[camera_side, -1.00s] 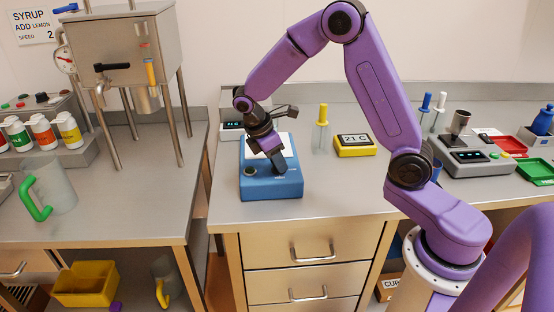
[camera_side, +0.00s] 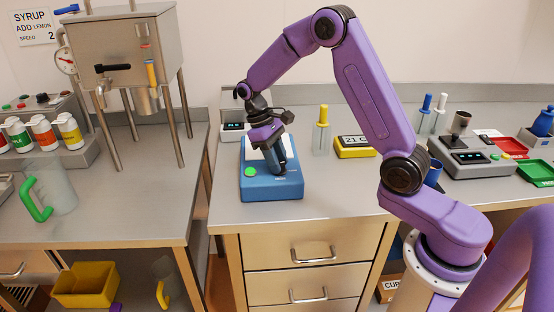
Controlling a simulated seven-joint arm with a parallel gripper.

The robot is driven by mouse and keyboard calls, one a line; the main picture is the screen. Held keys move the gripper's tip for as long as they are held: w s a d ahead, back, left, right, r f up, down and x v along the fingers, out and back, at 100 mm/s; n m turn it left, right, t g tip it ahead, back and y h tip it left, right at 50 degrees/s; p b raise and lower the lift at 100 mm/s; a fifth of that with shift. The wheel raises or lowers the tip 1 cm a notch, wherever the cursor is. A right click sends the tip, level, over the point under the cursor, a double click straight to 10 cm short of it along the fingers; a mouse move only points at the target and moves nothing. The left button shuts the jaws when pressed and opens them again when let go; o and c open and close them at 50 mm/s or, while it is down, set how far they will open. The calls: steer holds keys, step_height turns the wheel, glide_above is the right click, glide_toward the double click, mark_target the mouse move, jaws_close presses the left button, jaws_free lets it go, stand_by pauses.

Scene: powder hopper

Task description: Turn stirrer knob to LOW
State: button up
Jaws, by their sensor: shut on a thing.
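The stirrer is a blue box (camera_side: 262,190) with a pale top, on the steel counter left of centre. A round light (camera_side: 249,171) on its left side glows green. My gripper (camera_side: 282,170) points down over the right part of the box's sloped front. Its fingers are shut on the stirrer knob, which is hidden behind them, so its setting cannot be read.
A steel hopper (camera_side: 125,45) on legs stands on the left counter with a green-handled jug (camera_side: 60,190).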

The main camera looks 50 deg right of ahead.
steer(key=shift+m+y, duration=0.5)
steer(key=shift+m, duration=0.7)
steer(key=o, duration=1)
steer(key=shift+r, duration=0.15)
steer(key=v, duration=1.7)
steer(key=shift+w, duration=0.1)
